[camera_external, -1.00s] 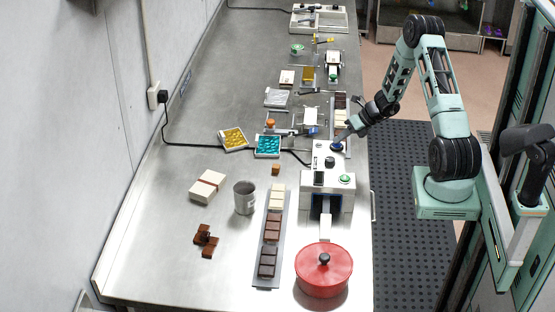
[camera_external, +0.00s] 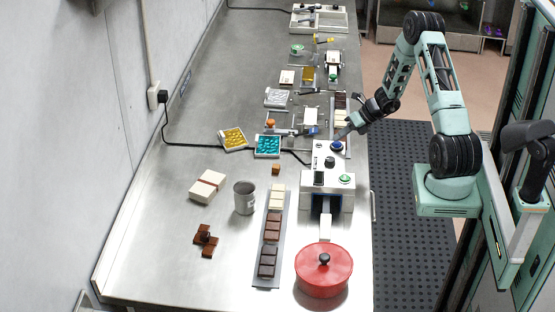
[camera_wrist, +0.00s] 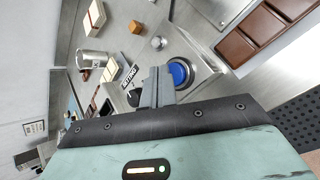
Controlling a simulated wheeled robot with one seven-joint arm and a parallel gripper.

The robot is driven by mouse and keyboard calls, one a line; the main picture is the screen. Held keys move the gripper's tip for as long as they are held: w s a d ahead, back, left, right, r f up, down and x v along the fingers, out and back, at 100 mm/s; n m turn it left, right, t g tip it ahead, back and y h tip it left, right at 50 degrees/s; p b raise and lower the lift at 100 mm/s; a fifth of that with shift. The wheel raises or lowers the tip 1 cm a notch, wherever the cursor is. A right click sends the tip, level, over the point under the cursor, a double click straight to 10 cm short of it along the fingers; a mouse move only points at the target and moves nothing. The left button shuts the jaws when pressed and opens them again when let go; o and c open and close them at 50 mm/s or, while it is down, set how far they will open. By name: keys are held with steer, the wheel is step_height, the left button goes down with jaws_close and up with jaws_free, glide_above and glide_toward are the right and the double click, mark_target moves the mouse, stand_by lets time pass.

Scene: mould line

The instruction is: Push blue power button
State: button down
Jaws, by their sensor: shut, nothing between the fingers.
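The blue power button (camera_external: 337,146) is a round button with a dark surround on top of the white machine (camera_external: 333,161). In the wrist view the blue button (camera_wrist: 180,73) shows just right of my fingers, partly covered by them. My gripper (camera_external: 341,136) is beside the button, coming in from the upper right. In the wrist view its fingers (camera_wrist: 158,74) are together, with nothing between them. I cannot tell whether the fingertips touch the button.
A green button (camera_external: 345,179) is on the machine's near end, and a dark knob (camera_external: 330,162) sits near the blue button. A red pot (camera_external: 324,272) stands in front. A metal cup (camera_external: 244,198) and chocolate bars (camera_external: 272,228) are to the left.

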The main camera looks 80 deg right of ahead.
mark_target(340, 143)
steer(key=shift+r+p, duration=2.1)
steer(key=shift+r, duration=0.8)
